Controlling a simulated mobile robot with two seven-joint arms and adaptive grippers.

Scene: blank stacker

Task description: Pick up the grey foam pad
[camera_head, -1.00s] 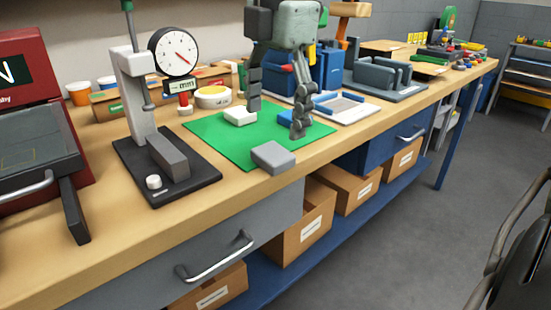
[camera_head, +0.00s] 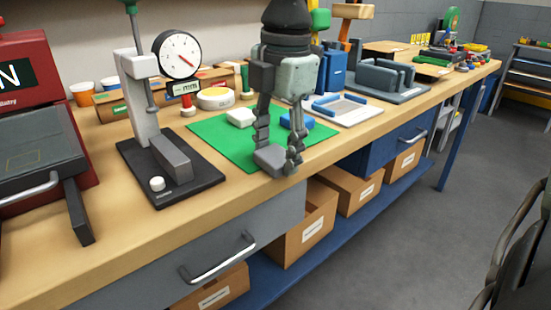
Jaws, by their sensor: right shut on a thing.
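The grey foam pad (camera_head: 270,160) is a small grey block at the front edge of the green mat (camera_head: 217,144), close to the workbench's front edge. My right gripper (camera_head: 279,157) comes down over it from above, with one finger on its left side and the other on its right. The fingers are shut on the pad and cover part of it. I cannot tell whether the pad is clear of the surface. My left gripper is not in view.
A white block (camera_head: 240,118) and a blue block (camera_head: 297,121) lie on the mat. A dial gauge stand (camera_head: 157,140) stands left of the mat. A white tray (camera_head: 345,108) and a grey fixture (camera_head: 382,80) are to the right. The bench's front strip is mostly clear.

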